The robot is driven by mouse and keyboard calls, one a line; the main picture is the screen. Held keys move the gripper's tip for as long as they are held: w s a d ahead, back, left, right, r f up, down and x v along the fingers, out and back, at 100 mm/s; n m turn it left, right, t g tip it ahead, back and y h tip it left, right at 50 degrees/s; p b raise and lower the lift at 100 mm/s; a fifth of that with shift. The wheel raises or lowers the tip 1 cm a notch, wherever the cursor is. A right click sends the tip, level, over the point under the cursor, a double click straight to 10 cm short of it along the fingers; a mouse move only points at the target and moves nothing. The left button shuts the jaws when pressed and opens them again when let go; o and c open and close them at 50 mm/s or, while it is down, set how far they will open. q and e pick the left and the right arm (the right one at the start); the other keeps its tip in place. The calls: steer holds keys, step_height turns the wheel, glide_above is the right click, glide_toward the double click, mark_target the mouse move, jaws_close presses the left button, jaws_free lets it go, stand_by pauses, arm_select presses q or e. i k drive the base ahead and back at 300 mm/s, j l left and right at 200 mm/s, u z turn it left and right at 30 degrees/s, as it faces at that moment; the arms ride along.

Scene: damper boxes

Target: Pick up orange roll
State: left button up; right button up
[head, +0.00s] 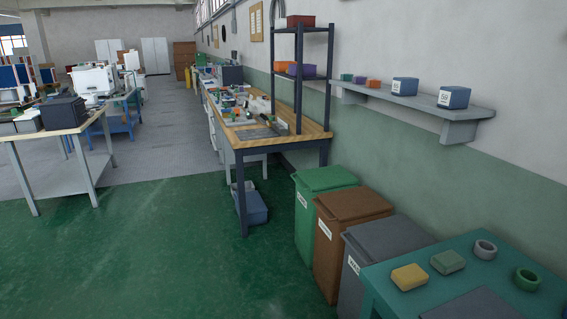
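I cannot make out an orange roll for certain. A small orange item (373,84) sits on the grey wall shelf (459,113), but its shape is too small to tell. On the teal table (386,301) at the lower right stand a grey roll (485,250) and a green roll (526,280), both ring-shaped. A yellow block (409,277) and a green block (447,262) lie to their left. Neither of my grippers is in view.
A green bin (324,209), a brown bin (340,236) and a grey bin (375,264) line the wall beside the teal table. A workbench (258,142) with a dark rack (299,79) stands beyond them. Green floor (150,255) is open to the left.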

mark_target(370, 83)
steer(key=i, duration=2.35)
